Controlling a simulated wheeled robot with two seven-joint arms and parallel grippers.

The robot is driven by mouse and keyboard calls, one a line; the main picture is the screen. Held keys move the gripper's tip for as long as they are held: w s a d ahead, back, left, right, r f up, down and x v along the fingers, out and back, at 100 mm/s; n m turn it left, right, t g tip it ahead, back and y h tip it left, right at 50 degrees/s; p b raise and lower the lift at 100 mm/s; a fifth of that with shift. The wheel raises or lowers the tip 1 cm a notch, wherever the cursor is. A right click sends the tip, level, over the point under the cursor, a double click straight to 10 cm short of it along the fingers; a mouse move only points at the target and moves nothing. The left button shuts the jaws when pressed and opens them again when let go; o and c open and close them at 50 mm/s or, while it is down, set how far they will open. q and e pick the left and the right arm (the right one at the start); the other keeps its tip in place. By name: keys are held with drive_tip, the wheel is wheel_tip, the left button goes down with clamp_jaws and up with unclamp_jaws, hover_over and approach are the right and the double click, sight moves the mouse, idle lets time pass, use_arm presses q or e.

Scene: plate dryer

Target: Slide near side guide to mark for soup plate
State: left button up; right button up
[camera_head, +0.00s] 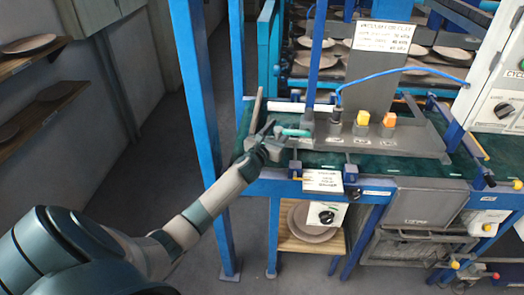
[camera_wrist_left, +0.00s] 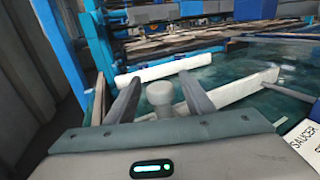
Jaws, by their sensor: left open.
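My left gripper (camera_head: 277,131) is open at the left end of the green conveyor bed. In the left wrist view its two fingers (camera_wrist_left: 159,82) stand on either side of a grey round-topped knob (camera_wrist_left: 160,97), with a gap visible on both sides. A pale bar, which looks like the near side guide (camera_wrist_left: 242,89), runs behind the right finger toward the right. A second white bar, the far guide (camera_wrist_left: 170,68), lies farther back; it also shows in the head view (camera_head: 300,107). A label reading SAUCER (camera_wrist_left: 303,137) is partly cut off at right. My right gripper is out of view.
A blue post (camera_head: 200,110) rises close to my left arm. A white placard (camera_head: 322,181) hangs on the front rail. Plates (camera_head: 29,44) sit on shelves at left.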

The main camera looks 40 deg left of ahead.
use_arm(q)
drive_tip(key=s+d+b, duration=0.2)
drive_tip(key=s, duration=1.2)
drive_tip(key=shift+s+d, duration=0.15)
drive_tip(key=shift+s, duration=0.1)
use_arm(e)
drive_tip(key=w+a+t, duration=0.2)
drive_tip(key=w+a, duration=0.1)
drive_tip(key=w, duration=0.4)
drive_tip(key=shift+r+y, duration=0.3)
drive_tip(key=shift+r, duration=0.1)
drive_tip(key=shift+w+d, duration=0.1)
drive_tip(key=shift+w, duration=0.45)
